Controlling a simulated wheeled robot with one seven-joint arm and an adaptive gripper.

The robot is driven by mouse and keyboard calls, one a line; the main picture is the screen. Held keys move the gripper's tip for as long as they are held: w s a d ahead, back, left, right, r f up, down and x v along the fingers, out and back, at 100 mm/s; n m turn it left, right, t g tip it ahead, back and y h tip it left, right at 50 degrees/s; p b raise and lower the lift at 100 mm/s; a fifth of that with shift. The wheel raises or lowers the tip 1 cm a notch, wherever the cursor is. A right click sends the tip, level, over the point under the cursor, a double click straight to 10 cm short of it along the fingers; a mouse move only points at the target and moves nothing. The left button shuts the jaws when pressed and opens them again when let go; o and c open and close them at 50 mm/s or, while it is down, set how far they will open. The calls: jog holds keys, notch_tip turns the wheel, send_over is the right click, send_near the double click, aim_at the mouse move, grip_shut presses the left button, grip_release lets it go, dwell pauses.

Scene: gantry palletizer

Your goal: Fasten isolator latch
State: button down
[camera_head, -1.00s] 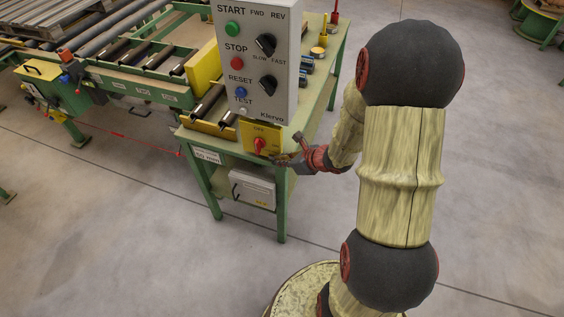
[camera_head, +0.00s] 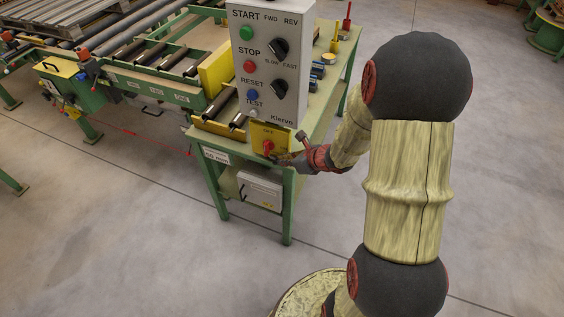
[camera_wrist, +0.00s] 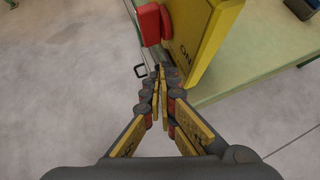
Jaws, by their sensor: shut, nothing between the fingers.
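The isolator is a yellow box (camera_head: 283,137) marked OFF, with a red handle (camera_head: 268,147), on the near end of the green table. In the wrist view its yellow panel (camera_wrist: 204,35) shows the word ON, and the red handle (camera_wrist: 149,23) is at the top, beyond my fingertips. My gripper (camera_head: 279,161) is just below and right of the handle in the head view. In the wrist view my gripper (camera_wrist: 160,78) has its fingertips together and empty, close to the panel's lower edge. I cannot make out a separate latch or whether the fingertips touch the isolator.
A grey control panel (camera_head: 264,103) with buttons and knobs stands above the isolator. A grey box (camera_head: 260,188) sits under the green table (camera_head: 318,120).

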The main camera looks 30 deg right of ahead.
jog(key=p+v, duration=0.4)
jog(key=v, duration=0.7)
jog(key=shift+s+r, duration=0.15)
jog(key=shift+r, duration=0.1)
jog(key=s+a+r+n+g+y, duration=0.1)
jog(key=s+a+r+n+g, duration=0.2)
jog(key=s+a+n, duration=0.5)
jog(key=s+a+r+n+g, duration=0.3)
jog(key=s+n, duration=0.1)
jog(key=n, duration=0.8)
jog(key=s+a+r+n+t+h, duration=0.1)
jog(key=s+a+r+n+h, duration=0.1)
jog(key=r+n, duration=0.4)
jog(key=s+a+r+n+t+h, duration=0.1)
jog(key=s+a+r+n+h, duration=0.1)
jog(key=r+n, duration=0.4)
notch_tip(320, 180, up, 3)
jog(key=shift+s+a+r+t, duration=0.15)
jog(key=shift+s+a+t, duration=0.15)
jog(key=shift+a, duration=0.25)
